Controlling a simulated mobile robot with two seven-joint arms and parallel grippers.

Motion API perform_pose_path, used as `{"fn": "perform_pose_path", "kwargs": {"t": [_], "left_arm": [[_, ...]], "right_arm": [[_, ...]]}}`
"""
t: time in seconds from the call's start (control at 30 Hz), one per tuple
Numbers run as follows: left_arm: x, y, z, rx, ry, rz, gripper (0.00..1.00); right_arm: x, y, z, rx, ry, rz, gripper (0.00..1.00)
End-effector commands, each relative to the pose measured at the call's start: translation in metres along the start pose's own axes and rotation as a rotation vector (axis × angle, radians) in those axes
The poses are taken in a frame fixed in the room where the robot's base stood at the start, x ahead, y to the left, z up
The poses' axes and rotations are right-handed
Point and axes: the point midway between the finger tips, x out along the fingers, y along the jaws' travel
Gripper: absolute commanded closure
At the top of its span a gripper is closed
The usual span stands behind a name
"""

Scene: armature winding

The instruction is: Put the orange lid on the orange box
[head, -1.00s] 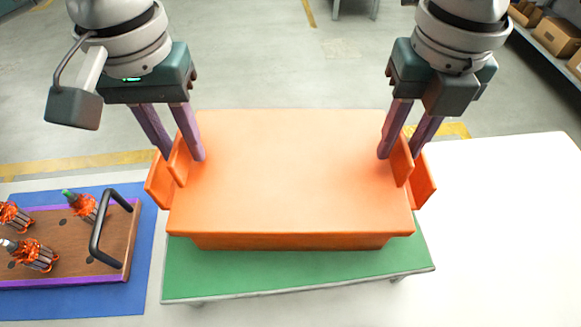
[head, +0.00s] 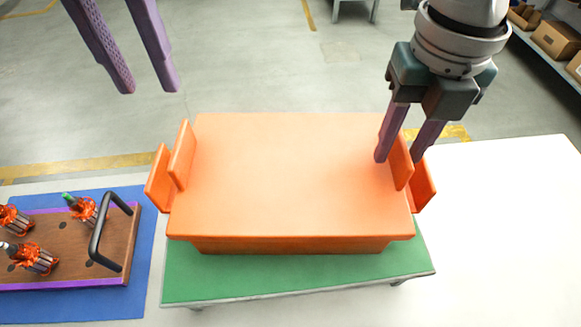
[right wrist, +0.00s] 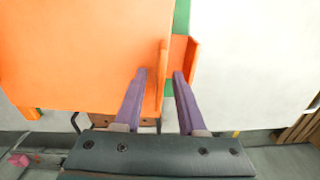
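The orange lid (head: 290,170) lies flat over the orange box (head: 290,244) and covers its top. The box shows as a band below the lid's front edge, with its side handles (head: 158,178) outside the lid's handles (head: 181,153). My left gripper (head: 148,90) is open and empty, raised behind the lid's left end. My right gripper (head: 399,160) is open at the right end. In the right wrist view its fingers (right wrist: 162,72) stand on both sides of the lid's right handle (right wrist: 163,62), with small gaps.
The box stands on a green-topped stand (head: 300,277) on a white table (head: 500,230). At left, a wooden tray (head: 120,245) with a black handle and several orange-wound armatures lies on a blue mat (head: 147,270). The table's right side is clear.

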Motion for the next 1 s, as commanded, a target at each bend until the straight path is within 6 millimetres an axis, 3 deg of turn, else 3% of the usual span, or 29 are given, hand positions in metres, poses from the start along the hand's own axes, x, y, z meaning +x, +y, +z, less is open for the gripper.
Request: {"fn": "perform_pose_path", "kwargs": {"t": [0.17,0.63,0.8,1.0], "left_arm": [[-0.007,0.000,0.001,-0.001,-0.002,-0.001,0.60],[-0.006,0.000,0.000,0.000,-0.001,0.000,0.60],[-0.006,0.000,0.000,0.000,-0.001,0.000,0.60],[-0.006,0.000,0.000,0.000,-0.001,0.000,0.60]], "right_arm": [[-0.012,0.000,0.001,-0.001,-0.004,0.001,0.60],[-0.106,0.000,0.001,-0.001,-0.004,0.000,0.60],[-0.119,0.000,0.000,0.000,-0.002,0.000,0.60],[-0.121,0.000,0.000,0.000,0.000,0.000,0.60]]}}
